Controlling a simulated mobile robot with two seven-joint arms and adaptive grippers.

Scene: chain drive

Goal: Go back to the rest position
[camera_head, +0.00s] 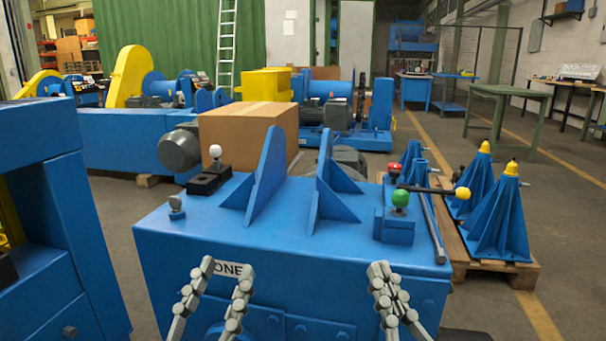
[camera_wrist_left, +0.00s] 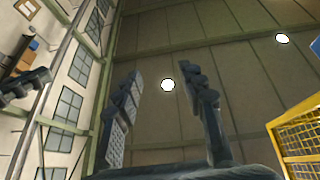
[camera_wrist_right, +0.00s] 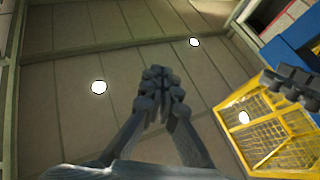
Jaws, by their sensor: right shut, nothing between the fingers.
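My left gripper (camera_head: 228,269) points up at the front edge of the blue machine housing (camera_head: 290,245), with its fingers spread and nothing between them. In the left wrist view the same gripper (camera_wrist_left: 160,76) shows two fingers well apart against the ceiling. My right gripper (camera_head: 381,270) points up in front of the housing, to the right, with its fingers together. In the right wrist view this gripper (camera_wrist_right: 158,76) is shut, its fingertips meeting with nothing held. Both grippers look apart from the housing, though the gap is hard to judge.
On the housing are a white-knobbed lever (camera_head: 215,151), a green-knobbed lever (camera_head: 400,198) and two upright blue brackets (camera_head: 265,180). A cardboard box (camera_head: 245,130) stands behind. Blue stands with yellow tips (camera_head: 500,220) sit on a pallet at right. A blue frame (camera_head: 60,200) is close at left.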

